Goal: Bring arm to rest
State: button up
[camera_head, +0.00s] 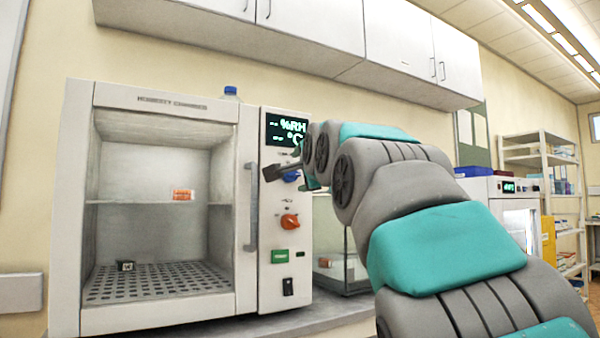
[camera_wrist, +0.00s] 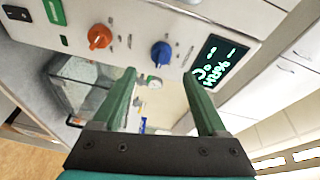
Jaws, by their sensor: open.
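My arm reaches in from the lower right in the head view, with my gripper (camera_head: 283,172) in front of the humidity chamber's control panel (camera_head: 283,232). In the wrist view my gripper (camera_wrist: 161,80) has its two green fingers spread apart with nothing between them. The orange knob (camera_wrist: 100,36), the blue knob (camera_wrist: 161,53) and the lit display (camera_wrist: 212,65) show beyond the fingers. The head view also shows the orange knob (camera_head: 289,221); my gripper partly covers the blue knob (camera_head: 291,177).
The humidity chamber (camera_head: 77,220) holds an orange-and-white box (camera_head: 183,195) on its shelf and a small dark item (camera_head: 125,266) on its perforated floor. A glass case (camera_head: 330,240) stands beside it. Wall cabinets (camera_head: 300,20) hang above. A shelf rack (camera_head: 540,160) stands far right.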

dwell(0.4)
jog(key=s+d+f+n+g+h, duration=0.1)
jog(key=s+d+f+g, duration=0.3)
jog(key=f, duration=0.7)
jog(key=s+d+f+n+g+h, duration=0.2)
jog(key=d+f, duration=0.3)
jog(key=f, duration=0.6)
jog(key=s+d+f+n+g+h, duration=0.1)
jog(key=s+d+f+g, duration=0.3)
jog(key=f, duration=0.6)
jog(key=s+d+f+n+g, duration=0.2)
jog(key=s+f+n+g, duration=0.1)
jog(key=s+f, duration=0.6)
jog(key=s+d+f+n+g, duration=0.2)
jog(key=s+f+g, duration=0.1)
jog(key=s+f, duration=0.7)
jog(key=s+d+f+n+g+h, duration=0.1)
jog(key=s+d+f+n+g, duration=0.1)
jog(key=s+f, duration=0.7)
jog(key=s+n+g, duration=0.1)
jog(key=s, duration=0.5)
jog(key=shift+f+n, duration=0.3)
jog(key=shift+f, duration=0.1)
jog(key=shift+w, duration=0.1)
jog(key=shift+c, duration=0.2)
